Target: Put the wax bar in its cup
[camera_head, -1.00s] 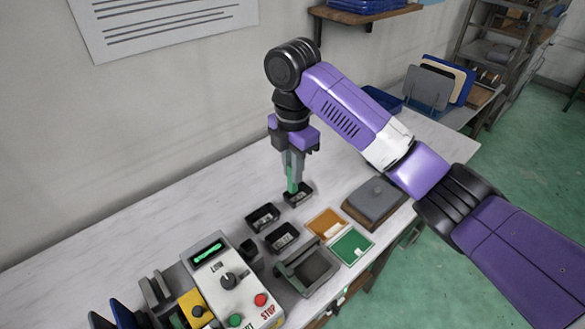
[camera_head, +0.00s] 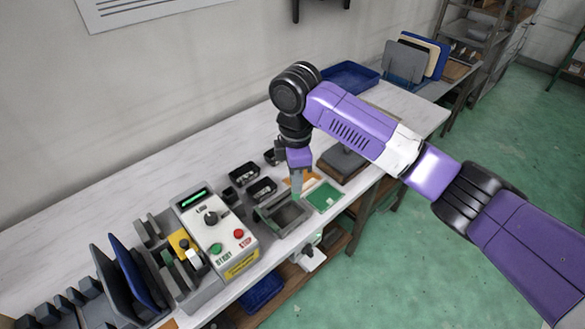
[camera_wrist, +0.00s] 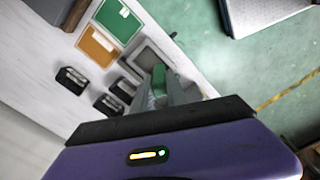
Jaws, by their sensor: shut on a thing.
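My gripper (camera_head: 297,190) points down over the bench, above the area between the grey recessed tray and the coloured panels. In the wrist view a green bar (camera_wrist: 159,74), likely the wax bar, sits between its fingers, and the gripper is shut on it. Pale labels mark the cups. The held bar's lower end is unclear.
The grey recessed tray (camera_head: 262,222), green panel (camera_head: 326,198) and orange panel (camera_wrist: 97,46) lie close by. A control box (camera_head: 214,228) with buttons stands left, beside upright racks. A grey block (camera_head: 342,163) lies right. The bench behind the cups is clear.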

